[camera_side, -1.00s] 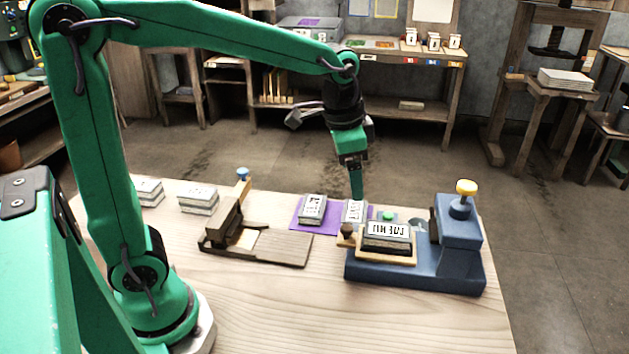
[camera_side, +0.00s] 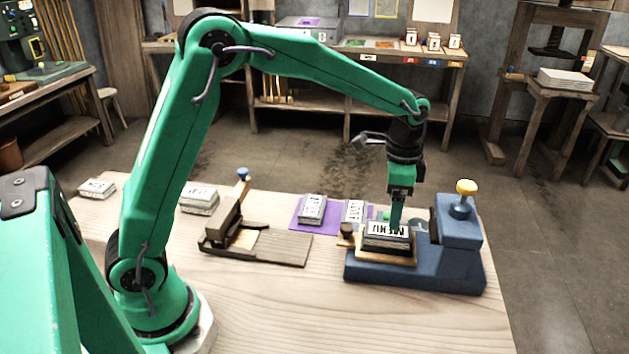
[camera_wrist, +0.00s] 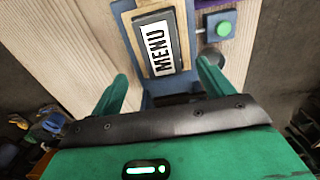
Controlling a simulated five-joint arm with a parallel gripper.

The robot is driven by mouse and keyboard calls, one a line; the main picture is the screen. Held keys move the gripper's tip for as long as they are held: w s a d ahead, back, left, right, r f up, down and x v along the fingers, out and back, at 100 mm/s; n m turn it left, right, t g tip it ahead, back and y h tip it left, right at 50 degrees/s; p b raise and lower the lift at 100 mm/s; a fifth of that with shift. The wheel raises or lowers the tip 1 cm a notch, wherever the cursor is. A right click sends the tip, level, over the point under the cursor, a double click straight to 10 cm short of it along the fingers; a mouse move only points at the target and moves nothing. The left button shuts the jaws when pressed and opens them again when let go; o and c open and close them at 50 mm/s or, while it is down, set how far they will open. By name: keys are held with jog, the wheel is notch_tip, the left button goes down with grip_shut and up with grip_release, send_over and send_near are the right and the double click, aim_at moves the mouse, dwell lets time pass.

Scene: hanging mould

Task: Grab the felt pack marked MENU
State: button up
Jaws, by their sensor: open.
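The felt pack marked MENU (camera_side: 385,229) is a dark block with a white label. It lies flat on a tan wooden tray (camera_side: 372,258) on the blue press-like device (camera_side: 415,278). In the wrist view the pack (camera_wrist: 157,45) reads MENU clearly. My gripper (camera_side: 396,222) points down at the far edge of the pack, and its tip overlaps the pack in the side view. In the wrist view my gripper (camera_wrist: 162,84) has its fingers apart with nothing between them, and the pack lies ahead of the gap. I cannot tell whether a finger touches the pack.
A wooden jig (camera_side: 270,247) stands left of the device. A yellow-topped knob (camera_side: 466,187) rises at the device's right. The front of the table is clear.

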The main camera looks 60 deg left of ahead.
aim_at(388, 230)
jog(key=shift+s+a+f, duration=0.1)
jog(key=shift+f, duration=1.8)
jog(key=shift+s+a+f, duration=0.1)
jog(key=shift+f, duration=1.8)
jog(key=c, duration=1.1)
jog(key=shift+r, duration=0.15)
jog(key=shift+w+r, duration=0.1)
jog(key=shift+r, duration=0.4)
jog(key=r, duration=0.3)
jog(key=shift+s+d+r, duration=0.15)
jog(key=shift+s+d, duration=0.05)
jog(key=shift+d, duration=0.05)
jog(key=s+d+r, duration=0.4)
jog(key=d, duration=0.1)
jog(key=s+d+r, duration=0.2)
jog(key=s+d, duration=0.1)
jog(key=shift+s+d+r, duration=0.1)
jog(key=shift+d+r, duration=0.15)
